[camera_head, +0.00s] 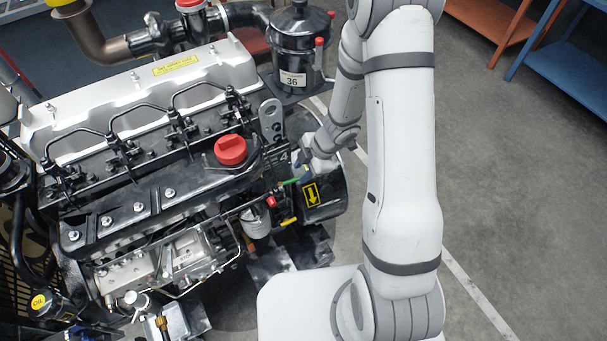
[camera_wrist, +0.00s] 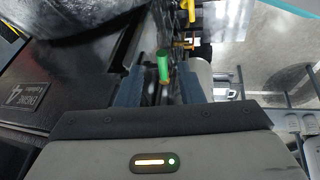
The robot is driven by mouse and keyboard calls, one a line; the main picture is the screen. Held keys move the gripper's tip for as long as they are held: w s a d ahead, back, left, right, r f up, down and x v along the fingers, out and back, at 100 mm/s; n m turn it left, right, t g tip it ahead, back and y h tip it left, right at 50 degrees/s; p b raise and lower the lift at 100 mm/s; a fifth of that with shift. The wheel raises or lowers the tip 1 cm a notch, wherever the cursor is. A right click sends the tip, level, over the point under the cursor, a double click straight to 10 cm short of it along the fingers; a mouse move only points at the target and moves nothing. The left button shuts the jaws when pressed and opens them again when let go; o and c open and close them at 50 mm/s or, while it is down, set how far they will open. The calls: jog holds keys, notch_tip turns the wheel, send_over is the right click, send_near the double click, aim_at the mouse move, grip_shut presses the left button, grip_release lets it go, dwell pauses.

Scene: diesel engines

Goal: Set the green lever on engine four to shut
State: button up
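The green lever (camera_head: 290,181) shows in the head view as a thin green bar at the near right end of the engine. In the wrist view the green lever (camera_wrist: 163,66) points towards me, between and just beyond the fingertips. My gripper (camera_wrist: 160,84) is open, with one finger on each side of the lever and gaps between. In the head view my gripper (camera_head: 302,173) is right beside the lever, small and partly hidden by my wrist. A dark plate reading engine 4 (camera_wrist: 32,93) is at the left of the wrist view. I cannot tell the lever's setting.
A red cap (camera_head: 230,150) sits on the engine (camera_head: 130,205). A black cylinder with a yellow arrow label (camera_head: 318,196) is below my gripper. A yellow handle (camera_head: 288,222) and a red knob (camera_head: 271,202) are close to the lever. Open floor (camera_head: 500,200) lies to the right.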

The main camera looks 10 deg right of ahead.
aim_at(289, 183)
jog(key=shift+b+x, duration=0.3)
jog(key=shift+x, duration=1.05)
jog(key=shift+c, duration=0.5)
grip_shut()
